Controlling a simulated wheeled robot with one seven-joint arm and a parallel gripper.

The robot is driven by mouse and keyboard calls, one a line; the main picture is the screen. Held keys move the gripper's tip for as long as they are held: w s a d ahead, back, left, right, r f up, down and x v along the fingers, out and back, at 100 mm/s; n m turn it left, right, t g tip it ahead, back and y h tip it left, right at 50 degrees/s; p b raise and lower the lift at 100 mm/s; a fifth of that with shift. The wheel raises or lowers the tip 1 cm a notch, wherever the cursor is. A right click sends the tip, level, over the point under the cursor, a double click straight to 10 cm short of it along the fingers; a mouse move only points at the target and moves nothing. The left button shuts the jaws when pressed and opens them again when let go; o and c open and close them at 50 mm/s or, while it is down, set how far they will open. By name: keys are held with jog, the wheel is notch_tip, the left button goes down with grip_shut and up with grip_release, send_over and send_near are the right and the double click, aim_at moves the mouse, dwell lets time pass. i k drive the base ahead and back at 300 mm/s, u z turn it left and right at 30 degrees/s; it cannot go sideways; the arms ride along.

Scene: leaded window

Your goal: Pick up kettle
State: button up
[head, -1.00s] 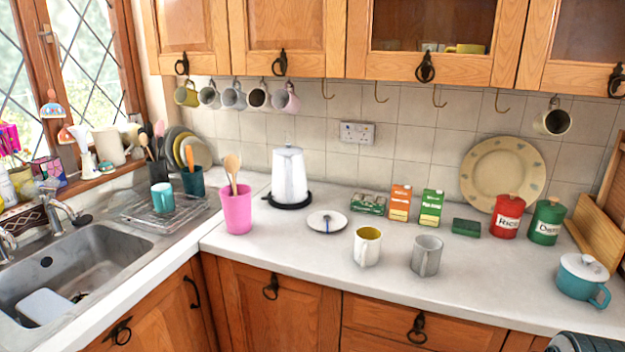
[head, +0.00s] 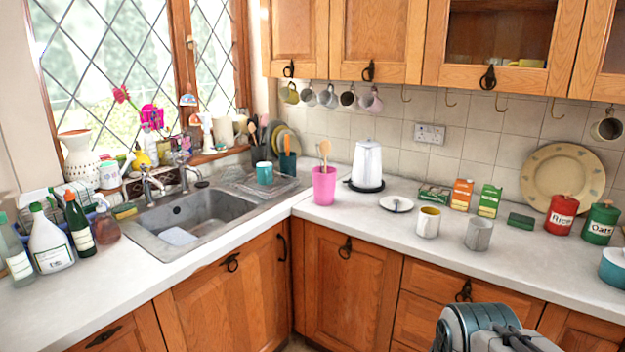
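The kettle (head: 367,163) is tall, white and shiny with a dark handle side. It stands upright on a round black base (head: 364,185) on the worktop, near the corner by the tiled wall. A grey and teal part of my arm shows at the bottom right of the head view, well in front of the counter and apart from the kettle. My gripper's fingers cannot be made out.
A pink pot (head: 324,187) with wooden spoons stands left of the kettle. A small plate (head: 396,204), a yellow-lined mug (head: 428,222) and a grey mug (head: 478,234) stand in front and right. Mugs hang from hooks behind. The sink (head: 195,215) is left.

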aim_at(366, 173)
jog(key=u, duration=0.6)
jog(key=i, duration=0.8)
jog(key=u, duration=0.35)
jog(key=i, duration=1.15)
jog(key=z, duration=1.2)
jog(key=i, duration=0.85)
jog(key=z, duration=0.8)
